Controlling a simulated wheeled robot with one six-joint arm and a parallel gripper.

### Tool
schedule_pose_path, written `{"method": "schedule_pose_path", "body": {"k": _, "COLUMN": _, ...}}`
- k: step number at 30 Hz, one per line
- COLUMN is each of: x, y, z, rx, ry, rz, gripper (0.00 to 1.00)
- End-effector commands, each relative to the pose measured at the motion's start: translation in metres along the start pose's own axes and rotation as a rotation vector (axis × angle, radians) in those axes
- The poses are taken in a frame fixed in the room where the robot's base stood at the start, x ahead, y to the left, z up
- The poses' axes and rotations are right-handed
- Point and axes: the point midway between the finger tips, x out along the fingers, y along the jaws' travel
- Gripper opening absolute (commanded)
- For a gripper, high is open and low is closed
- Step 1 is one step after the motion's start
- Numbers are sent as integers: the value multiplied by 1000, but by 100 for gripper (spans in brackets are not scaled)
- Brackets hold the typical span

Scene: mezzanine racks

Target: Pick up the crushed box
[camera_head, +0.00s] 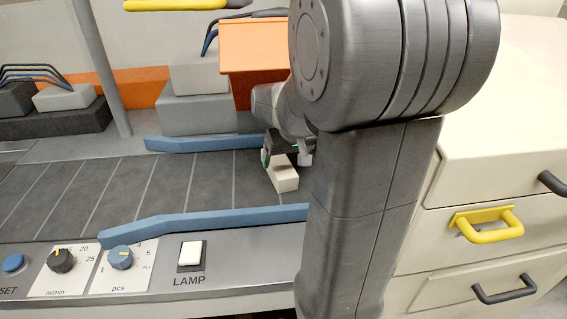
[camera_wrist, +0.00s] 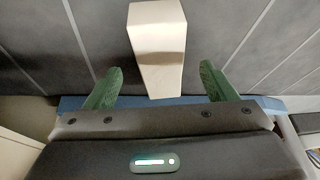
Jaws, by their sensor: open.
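A cream-white box (camera_head: 284,177) lies on the dark conveyor belt, partly hidden by my gripper (camera_head: 280,158) in the head view. In the wrist view the box (camera_wrist: 157,45) looks tapered, narrowing toward my gripper. I cannot clearly make out dents in it. My gripper (camera_wrist: 161,72) is open, with one green finger to each side of the box's near end. Gaps show between the fingers and the box. I cannot tell the exact height of the fingertips over the belt.
Blue guide rails (camera_head: 205,220) edge the belt (camera_head: 140,185). A control panel with knobs and a LAMP switch (camera_head: 190,254) is in front. Grey blocks and an orange bin (camera_head: 250,58) stand behind. Cream drawers (camera_head: 480,190) are at right. The belt's left part is clear.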

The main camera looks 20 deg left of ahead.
Motion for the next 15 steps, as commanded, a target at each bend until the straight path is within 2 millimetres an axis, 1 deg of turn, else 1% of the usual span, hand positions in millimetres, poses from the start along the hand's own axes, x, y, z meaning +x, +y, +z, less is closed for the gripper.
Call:
{"method": "schedule_pose_path", "body": {"k": 2, "x": 2, "y": 0, "z": -2, "rx": 0, "ry": 0, "rz": 0, "gripper": 78}}
{"method": "schedule_pose_path", "body": {"k": 4, "x": 9, "y": 0, "z": -2, "rx": 0, "ry": -2, "rz": 0, "gripper": 78}}
{"method": "schedule_pose_path", "body": {"k": 9, "x": 35, "y": 0, "z": -1, "rx": 0, "ry": -4, "rz": -1, "gripper": 78}}
{"method": "schedule_pose_path", "body": {"k": 12, "x": 46, "y": 0, "z": -1, "rx": 0, "ry": -3, "rz": -1, "gripper": 78}}
{"method": "schedule_pose_path", "body": {"k": 15, "x": 51, "y": 0, "z": -2, "rx": 1, "ry": -1, "rz": 0, "gripper": 78}}
